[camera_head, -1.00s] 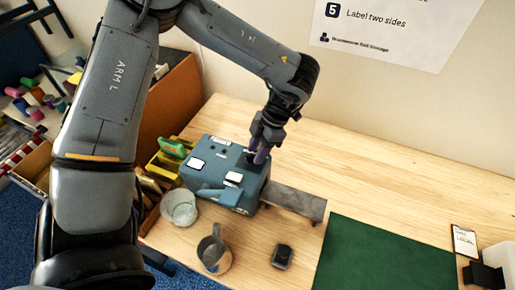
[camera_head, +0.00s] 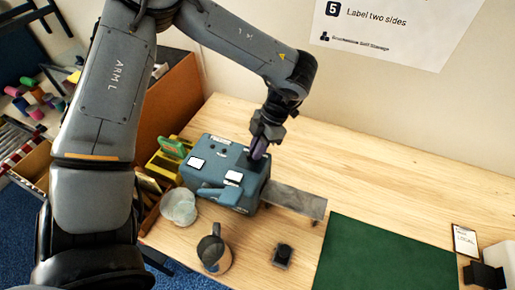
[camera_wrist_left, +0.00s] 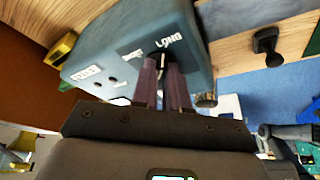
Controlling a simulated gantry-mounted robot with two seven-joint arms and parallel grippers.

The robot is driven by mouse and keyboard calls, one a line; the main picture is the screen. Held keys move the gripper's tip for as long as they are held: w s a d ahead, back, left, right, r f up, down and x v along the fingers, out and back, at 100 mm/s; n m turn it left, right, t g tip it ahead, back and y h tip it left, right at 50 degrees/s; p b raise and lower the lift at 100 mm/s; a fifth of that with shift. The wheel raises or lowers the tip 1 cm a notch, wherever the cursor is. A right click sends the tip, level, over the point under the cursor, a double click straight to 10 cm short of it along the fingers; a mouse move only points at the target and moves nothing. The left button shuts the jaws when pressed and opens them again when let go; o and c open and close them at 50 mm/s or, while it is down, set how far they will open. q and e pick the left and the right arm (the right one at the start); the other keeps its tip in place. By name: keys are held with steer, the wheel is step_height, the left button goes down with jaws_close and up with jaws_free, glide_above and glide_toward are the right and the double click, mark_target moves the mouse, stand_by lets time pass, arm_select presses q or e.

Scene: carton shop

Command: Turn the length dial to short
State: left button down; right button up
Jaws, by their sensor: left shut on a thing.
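The blue-grey machine (camera_head: 225,172) stands on the wooden table, with a lever on its front side and white label plates on top. My left gripper (camera_head: 259,152) points down at the machine's top, at its far right corner. In the left wrist view the purple-grey fingers (camera_wrist_left: 163,70) are shut on the small dark length dial (camera_wrist_left: 160,57), which they mostly hide. The labels SHORT (camera_wrist_left: 132,53) and LONG (camera_wrist_left: 170,40) show beside the dial. The dial's pointer direction cannot be made out. My right gripper does not show.
A grey metal strip (camera_head: 296,201) extends right from the machine. A green mat (camera_head: 385,258) lies to the right. The table behind it is clear.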

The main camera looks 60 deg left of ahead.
arm_select(q)
steer(key=n, duration=0.2)
steer(key=n+h+b, duration=0.1)
steer(key=n, duration=0.1)
steer(key=n+h, duration=0.1)
steer(key=shift+a+n+t, duration=0.3)
steer(key=shift+a+n, duration=0.1)
steer(key=n, duration=0.1)
steer(key=n+h, duration=0.1)
steer(key=n, duration=0.1)
steer(key=n+t+b, duration=0.1)
steer(key=n, duration=0.1)
steer(key=shift+s+a+r+h, duration=0.1)
steer(key=shift+s+a+h, duration=0.1)
steer(key=shift+s+h, duration=0.15)
steer(key=n+t, duration=0.1)
steer(key=n, duration=0.2)
steer(key=shift+s+a+h, duration=0.1)
steer(key=shift+h, duration=0.25)
steer(key=shift+s+n+t+p, duration=0.2)
steer(key=shift+n+t+p, duration=0.35)
steer(key=shift+n, duration=1.15)
steer(key=c, duration=1.1)
jaws_free()
steer(key=shift+a, duration=0.1)
steer(key=shift+c, duration=0.2)
